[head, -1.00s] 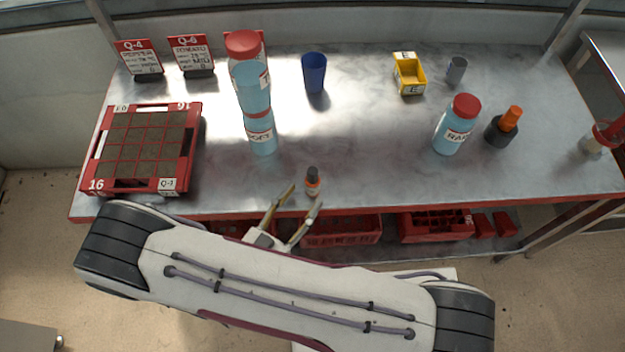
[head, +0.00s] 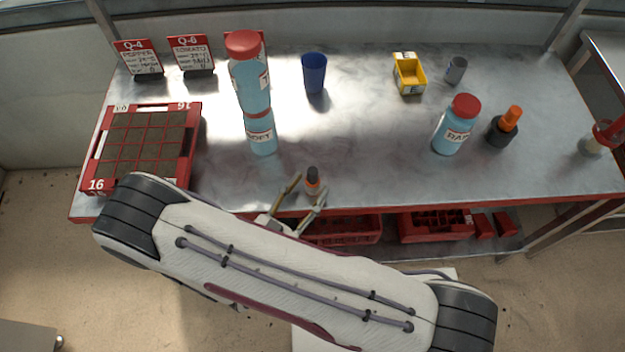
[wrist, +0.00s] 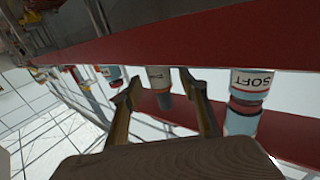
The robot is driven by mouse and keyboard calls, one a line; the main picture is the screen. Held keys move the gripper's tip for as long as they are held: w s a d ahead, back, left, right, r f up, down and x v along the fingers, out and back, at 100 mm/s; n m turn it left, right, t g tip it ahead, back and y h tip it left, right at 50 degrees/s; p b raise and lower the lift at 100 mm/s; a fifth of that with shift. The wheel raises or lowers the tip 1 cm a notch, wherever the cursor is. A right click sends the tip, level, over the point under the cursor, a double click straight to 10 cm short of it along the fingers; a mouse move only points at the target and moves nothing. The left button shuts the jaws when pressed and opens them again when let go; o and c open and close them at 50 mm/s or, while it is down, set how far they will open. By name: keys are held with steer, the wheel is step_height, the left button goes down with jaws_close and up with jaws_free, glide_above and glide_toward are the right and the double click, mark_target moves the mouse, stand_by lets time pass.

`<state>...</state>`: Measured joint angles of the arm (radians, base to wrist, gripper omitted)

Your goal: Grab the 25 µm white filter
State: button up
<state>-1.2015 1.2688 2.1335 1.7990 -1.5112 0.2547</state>
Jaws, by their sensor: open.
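I cannot make out a 25 µm white filter in either view. My gripper (head: 311,186) is open at the table's front edge. Its fingers point at a small dark bottle with an orange band (head: 312,184), which stands upright near that edge. In the wrist view the open fingers (wrist: 163,82) frame a small grey-and-orange bottle (wrist: 159,78), likely the same one. I cannot tell whether it is between the fingertips or just beyond them. Nothing is gripped.
Blue bottles (head: 262,140) stand behind to the left; another with a red cap (head: 453,128) stands right, beside a black-and-orange bottle (head: 502,128). A red tray (head: 189,150) is at left. A blue cup (head: 315,73) and yellow bin (head: 408,75) stand behind. Central table is clear.

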steer(key=shift+x, duration=1.25)
steer(key=c, duration=1.2)
